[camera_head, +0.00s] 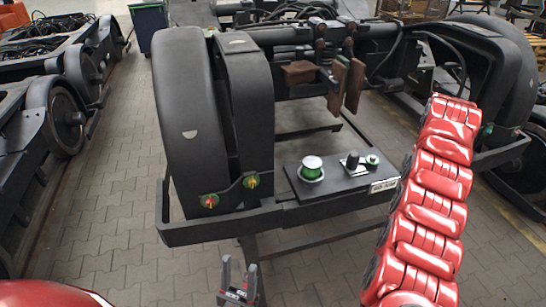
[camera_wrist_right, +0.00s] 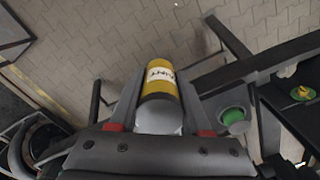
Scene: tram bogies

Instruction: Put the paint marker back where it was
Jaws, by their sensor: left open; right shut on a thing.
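The paint marker (camera_wrist_right: 160,83) is a yellow cylinder with a white label and a whitish end, seen in the right wrist view. My right gripper (camera_wrist_right: 160,76) is shut on it, one finger on each side. The marker is held above the paved floor, beside the bogie frame. In the head view my right gripper and the marker are out of sight; only my red right arm shows at the right. My left gripper (camera_head: 239,265) is open and empty, low in front of the bogie's front bar.
A dark bogie with a tall rounded end (camera_head: 190,120) stands ahead. Its flat plate (camera_head: 338,186) carries a green-and-white round item (camera_head: 312,169) and a small black item (camera_head: 353,160). Another bogie stands at the left (camera_head: 70,115). Paved floor (camera_head: 125,180) is clear between them.

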